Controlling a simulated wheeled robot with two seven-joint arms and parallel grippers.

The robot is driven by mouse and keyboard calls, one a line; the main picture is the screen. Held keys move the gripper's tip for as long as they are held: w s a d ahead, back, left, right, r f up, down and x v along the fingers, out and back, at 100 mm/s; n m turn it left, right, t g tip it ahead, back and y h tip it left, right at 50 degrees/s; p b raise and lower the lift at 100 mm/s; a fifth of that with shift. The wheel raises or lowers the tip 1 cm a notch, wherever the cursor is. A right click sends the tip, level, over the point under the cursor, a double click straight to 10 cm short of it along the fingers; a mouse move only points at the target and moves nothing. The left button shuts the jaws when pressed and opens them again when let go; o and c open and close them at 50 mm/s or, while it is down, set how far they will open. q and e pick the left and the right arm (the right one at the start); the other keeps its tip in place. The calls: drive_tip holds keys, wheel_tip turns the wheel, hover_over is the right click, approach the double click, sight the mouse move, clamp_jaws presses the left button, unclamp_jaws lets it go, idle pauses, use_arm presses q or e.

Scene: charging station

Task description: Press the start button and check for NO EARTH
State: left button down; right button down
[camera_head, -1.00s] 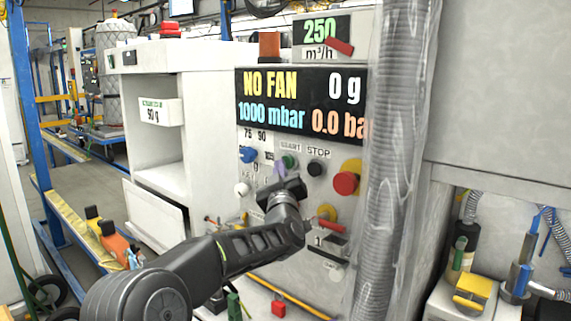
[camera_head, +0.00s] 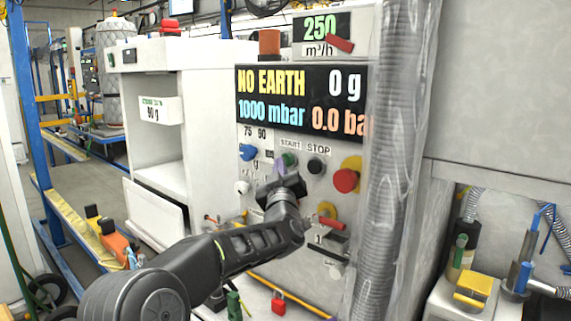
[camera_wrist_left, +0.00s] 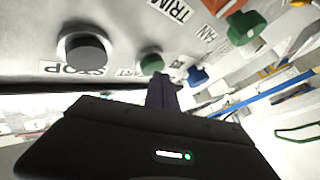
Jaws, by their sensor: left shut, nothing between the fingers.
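The display (camera_head: 301,101) on the charging station panel reads "NO EARTH", "0 g", "1000 mbar" and "0.0 ba", its right end cut off by the hose. The green start button (camera_head: 289,159) sits under the START label, left of the black stop button (camera_head: 315,166). My left gripper (camera_head: 279,170) is shut and empty, its fingers at the start button. In the left wrist view the fingertips (camera_wrist_left: 163,80) are beside the green start button (camera_wrist_left: 151,64), with the black stop button (camera_wrist_left: 86,52) farther left. I cannot tell whether the fingers touch the button. My right gripper is not in view.
A red knob (camera_head: 346,181) on a yellow plate and a blue knob (camera_head: 248,152) flank the buttons. A thick grey hose (camera_head: 388,170) in clear wrap hangs right of the panel. A white cabinet (camera_head: 160,130) with an open shelf stands at left.

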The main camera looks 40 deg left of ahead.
use_arm(q)
drive_tip(key=shift+s, duration=0.45)
drive_tip(key=shift+s, duration=0.1)
drive_tip(key=s+b, duration=0.2)
drive_tip(key=s, duration=0.1)
drive_tip(key=s+b, duration=0.1)
drive_tip(key=shift+s+a, duration=0.25)
drive_tip(key=shift+s, duration=0.15)
idle(0.7)
